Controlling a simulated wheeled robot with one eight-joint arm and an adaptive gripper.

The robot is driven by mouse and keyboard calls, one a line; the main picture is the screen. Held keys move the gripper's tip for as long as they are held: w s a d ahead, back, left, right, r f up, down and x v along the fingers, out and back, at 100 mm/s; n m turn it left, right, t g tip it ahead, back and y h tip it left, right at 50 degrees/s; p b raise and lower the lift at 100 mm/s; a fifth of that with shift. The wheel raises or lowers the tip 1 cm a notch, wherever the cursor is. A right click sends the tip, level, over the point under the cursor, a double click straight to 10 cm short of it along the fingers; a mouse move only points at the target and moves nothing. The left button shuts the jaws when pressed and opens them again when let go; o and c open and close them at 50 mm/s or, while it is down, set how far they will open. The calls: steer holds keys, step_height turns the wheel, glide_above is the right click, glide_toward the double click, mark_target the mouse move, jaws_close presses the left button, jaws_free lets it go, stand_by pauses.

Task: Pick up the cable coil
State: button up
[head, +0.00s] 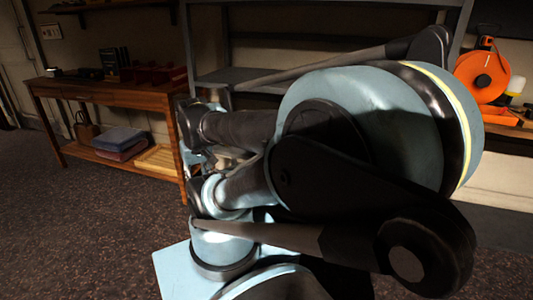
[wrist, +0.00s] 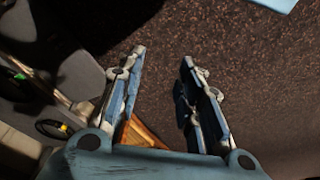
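My gripper (wrist: 163,56) is open in the wrist view, its two fingers apart with nothing held between them. Dark speckled floor shows beyond the fingertips. No cable coil can be made out for certain. A small black ring-like thing with a yellow spot (wrist: 52,129) lies at the left of the wrist view, apart from the fingers; I cannot tell whether it is the coil. In the head view an orange reel (head: 483,77) stands at the far right, on or above a bench. My arm fills the middle of the head view and hides much behind it.
A wooden table (head: 110,91) with dark items on top stands at the left. Its lower shelf holds folded cloths (head: 120,140) and a wooden tray (head: 160,158). A grey shelf rack (head: 235,76) stands behind my arm. The floor (head: 80,230) at front left is clear.

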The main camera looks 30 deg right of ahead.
steer(key=shift+o, duration=0.6)
steer(key=shift+w, duration=0.15)
